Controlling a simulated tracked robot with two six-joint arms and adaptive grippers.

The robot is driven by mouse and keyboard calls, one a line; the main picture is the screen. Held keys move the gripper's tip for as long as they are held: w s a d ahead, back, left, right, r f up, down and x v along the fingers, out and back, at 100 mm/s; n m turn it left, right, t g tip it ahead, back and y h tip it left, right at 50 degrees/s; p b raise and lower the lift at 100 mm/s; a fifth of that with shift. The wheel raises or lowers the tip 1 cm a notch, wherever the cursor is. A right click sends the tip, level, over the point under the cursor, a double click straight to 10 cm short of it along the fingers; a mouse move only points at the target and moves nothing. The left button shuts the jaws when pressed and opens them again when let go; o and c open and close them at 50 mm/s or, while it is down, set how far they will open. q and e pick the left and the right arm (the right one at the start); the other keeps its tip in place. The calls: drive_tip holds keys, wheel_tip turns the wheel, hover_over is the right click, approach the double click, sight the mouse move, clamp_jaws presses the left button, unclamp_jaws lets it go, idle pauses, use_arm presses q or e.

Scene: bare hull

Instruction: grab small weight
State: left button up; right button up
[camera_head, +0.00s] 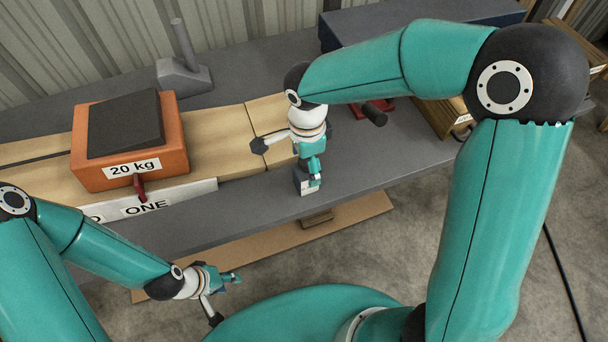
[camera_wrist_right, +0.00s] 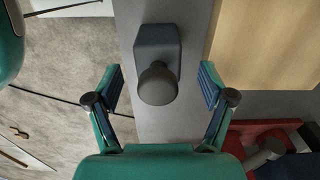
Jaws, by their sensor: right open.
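The small weight is a grey block with a round dark knob (camera_wrist_right: 157,84) on top. In the right wrist view its block (camera_wrist_right: 157,45) stands on the grey bench top, between and a little ahead of my right gripper's fingers. In the head view the small weight (camera_head: 303,184) shows as a light grey block at the bench's front edge, partly hidden by my right gripper (camera_head: 311,178). My right gripper (camera_wrist_right: 160,86) is open, with a gap on both sides of the knob. My left gripper (camera_head: 228,277) hangs in front of the bench; its finger opening is unclear.
A larger grey weight (camera_head: 184,76) with a handle stands behind. A red object (camera_wrist_right: 265,132) lies near the right finger. A dark blue case (camera_head: 420,20) is at the back.

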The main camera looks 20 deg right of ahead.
sight(306, 175)
wheel_tip(306, 175, down, 5)
drive_tip(key=shift+s+r, duration=0.1)
clamp_jaws()
idle(0.6)
